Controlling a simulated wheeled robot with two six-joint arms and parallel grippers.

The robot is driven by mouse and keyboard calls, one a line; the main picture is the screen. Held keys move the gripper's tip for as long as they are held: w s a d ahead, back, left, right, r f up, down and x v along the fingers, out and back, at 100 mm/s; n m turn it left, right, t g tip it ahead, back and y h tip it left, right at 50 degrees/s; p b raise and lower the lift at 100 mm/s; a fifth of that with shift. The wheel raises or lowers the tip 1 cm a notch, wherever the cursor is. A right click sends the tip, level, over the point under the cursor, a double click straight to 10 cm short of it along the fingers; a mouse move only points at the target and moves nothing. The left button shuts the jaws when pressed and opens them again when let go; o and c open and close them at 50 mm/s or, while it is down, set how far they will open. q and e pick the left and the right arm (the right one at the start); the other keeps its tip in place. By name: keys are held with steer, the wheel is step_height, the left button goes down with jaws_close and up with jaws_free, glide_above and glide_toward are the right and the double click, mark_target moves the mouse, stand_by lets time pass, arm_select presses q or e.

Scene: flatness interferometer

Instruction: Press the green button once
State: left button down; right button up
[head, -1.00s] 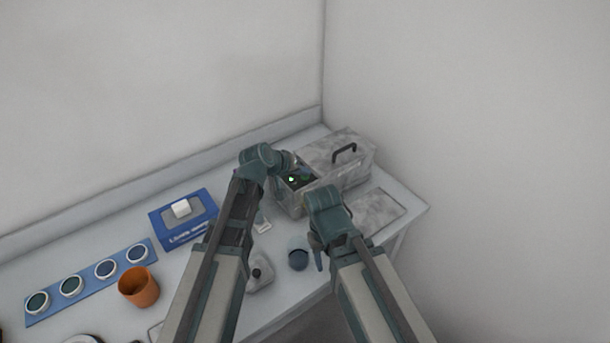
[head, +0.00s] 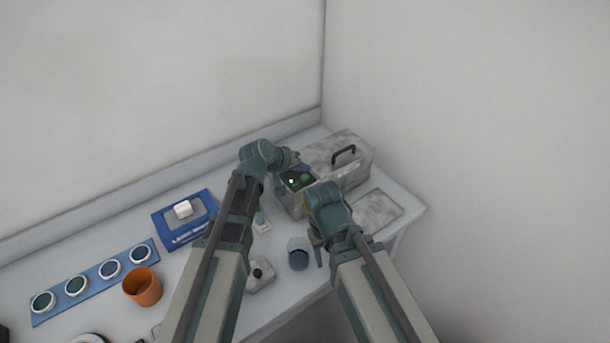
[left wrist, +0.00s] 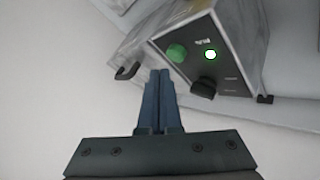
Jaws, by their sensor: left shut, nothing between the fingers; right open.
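The green button (left wrist: 177,53) is on the dark panel (left wrist: 230,75) of the grey instrument box.
A grey box with a black handle (head: 343,155) adjoins the instrument at the back right. A flat grey slab (head: 378,210) lies at right.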

mark_target(303, 181)
arm_select(q)
step_height(303, 181, up, 4)
steer(key=p, duration=0.4)
steer(key=shift+r, duration=0.25)
stand_by(0.4)
steer(key=s+a+f+m+g+y+b, duration=0.1)
steer(key=s+f+g+y, duration=0.1)
steer(key=s, duration=0.6)
steer(key=s+a+f+m+g+y+b, duration=0.1)
steer(key=s+a+f+m+g+y, duration=0.1)
steer(key=s+f, duration=0.3)
steer(key=s+a+f+m+g+y+b, duration=0.1)
steer(key=s+a+f+g+y+b, duration=0.1)
steer(key=s, duration=1)
steer(key=shift+s+a+f+g+y, duration=0.3)
steer(key=shift+f+g+y, duration=0.3)
steer(key=shift+f+y, duration=0.25)
